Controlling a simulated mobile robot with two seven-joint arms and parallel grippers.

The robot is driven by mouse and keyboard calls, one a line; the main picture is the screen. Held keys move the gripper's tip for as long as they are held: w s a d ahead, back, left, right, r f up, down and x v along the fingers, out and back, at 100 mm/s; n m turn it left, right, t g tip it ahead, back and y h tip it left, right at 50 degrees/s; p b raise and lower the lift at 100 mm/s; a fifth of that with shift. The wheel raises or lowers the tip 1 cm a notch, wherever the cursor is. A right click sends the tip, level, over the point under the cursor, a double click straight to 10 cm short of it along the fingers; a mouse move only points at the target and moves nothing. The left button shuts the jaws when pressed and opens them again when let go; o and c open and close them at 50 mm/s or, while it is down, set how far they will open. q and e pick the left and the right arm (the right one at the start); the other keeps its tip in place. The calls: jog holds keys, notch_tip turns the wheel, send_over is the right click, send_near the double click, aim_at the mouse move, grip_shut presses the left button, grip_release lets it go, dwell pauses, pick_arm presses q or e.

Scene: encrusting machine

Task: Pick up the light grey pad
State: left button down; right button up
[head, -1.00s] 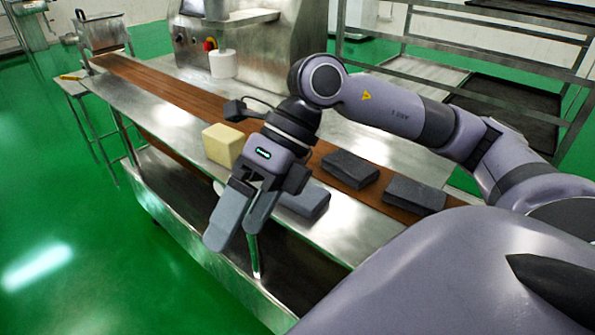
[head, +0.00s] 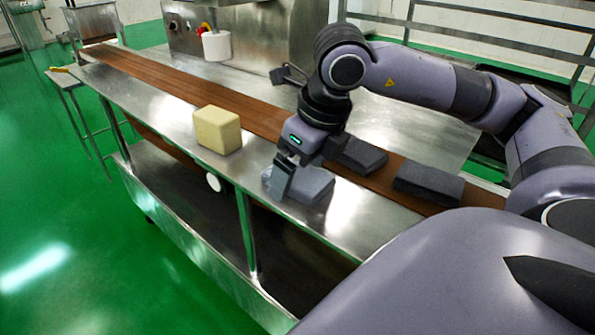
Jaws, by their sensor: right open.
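The light grey pad (head: 316,186) lies on the metal table top near its front edge, in front of the brown belt. My right gripper (head: 283,184) comes down over the pad's left side, fingers pointing downward. It is open, with no object seen held in it. The near finger hides part of the pad's left end. I cannot tell whether the fingers touch the pad. My left gripper is not in view.
A pale yellow block (head: 217,130) stands left of the gripper. Two dark grey pads (head: 361,156) (head: 428,183) lie to the right, on or beside the brown belt (head: 180,90). The table's front edge is close to the light grey pad.

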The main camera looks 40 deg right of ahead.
aim_at(300, 175)
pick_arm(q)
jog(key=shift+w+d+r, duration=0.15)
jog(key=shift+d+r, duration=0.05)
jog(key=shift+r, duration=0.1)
pick_arm(e)
jog(key=shift+f, duration=0.2)
jog(key=c, duration=1.1)
jog(key=shift+w+r, duration=0.1)
jog(key=shift+r, duration=0.4)
pick_arm(q)
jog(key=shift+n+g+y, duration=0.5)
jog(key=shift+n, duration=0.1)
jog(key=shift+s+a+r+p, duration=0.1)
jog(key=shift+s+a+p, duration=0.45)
jog(key=shift+p, duration=0.7)
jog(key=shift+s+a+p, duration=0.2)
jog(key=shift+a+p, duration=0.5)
jog(key=shift+p, duration=0.55)
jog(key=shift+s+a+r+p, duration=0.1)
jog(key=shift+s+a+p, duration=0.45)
jog(key=shift+p, duration=0.7)
pick_arm(e)
notch_tip(300, 175, up, 19)
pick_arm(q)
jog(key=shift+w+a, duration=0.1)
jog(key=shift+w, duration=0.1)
